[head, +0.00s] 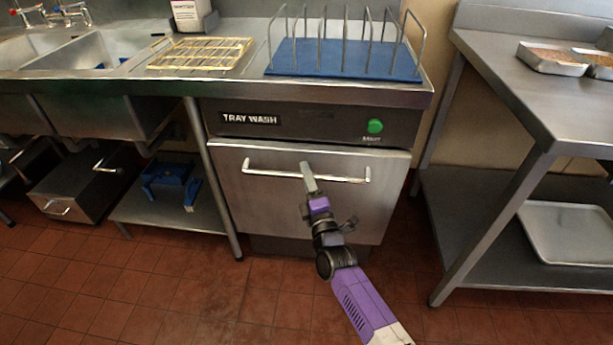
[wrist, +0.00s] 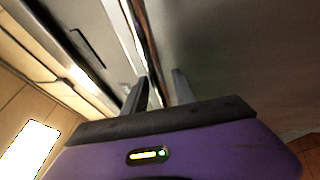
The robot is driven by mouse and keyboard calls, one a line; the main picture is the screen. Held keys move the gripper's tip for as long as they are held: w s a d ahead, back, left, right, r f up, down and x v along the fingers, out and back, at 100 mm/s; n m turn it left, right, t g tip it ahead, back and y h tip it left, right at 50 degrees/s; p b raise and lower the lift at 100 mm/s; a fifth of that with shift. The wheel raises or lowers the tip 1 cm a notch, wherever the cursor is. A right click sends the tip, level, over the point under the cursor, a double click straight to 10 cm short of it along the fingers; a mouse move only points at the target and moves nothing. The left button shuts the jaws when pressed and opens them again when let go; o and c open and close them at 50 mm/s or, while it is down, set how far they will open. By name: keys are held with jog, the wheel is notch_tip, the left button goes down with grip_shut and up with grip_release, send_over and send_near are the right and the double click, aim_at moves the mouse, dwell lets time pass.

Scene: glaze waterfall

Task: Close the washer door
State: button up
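The washer door (head: 265,205) is a flat steel panel below the dark strip marked TRAY WASH (head: 249,119). It stands upright or nearly so, and I cannot tell whether it is fully flush. A bright bar handle (head: 345,179) runs across its upper part. My gripper (head: 307,167) is at the middle of the handle, in front of the door. In the wrist view my gripper (wrist: 160,90) has its two fingers apart, with a bright strip showing between and beyond them. I cannot tell whether they touch the handle.
A green button (head: 375,126) is on the strip above the door. A blue rack (head: 345,60) stands on the counter above. A steel table (head: 560,115) with trays is at the right, and sinks (head: 95,48) are at the left. Tiled floor (head: 190,295) lies clear in front.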

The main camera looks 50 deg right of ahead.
grip_shut()
dwell(1.2)
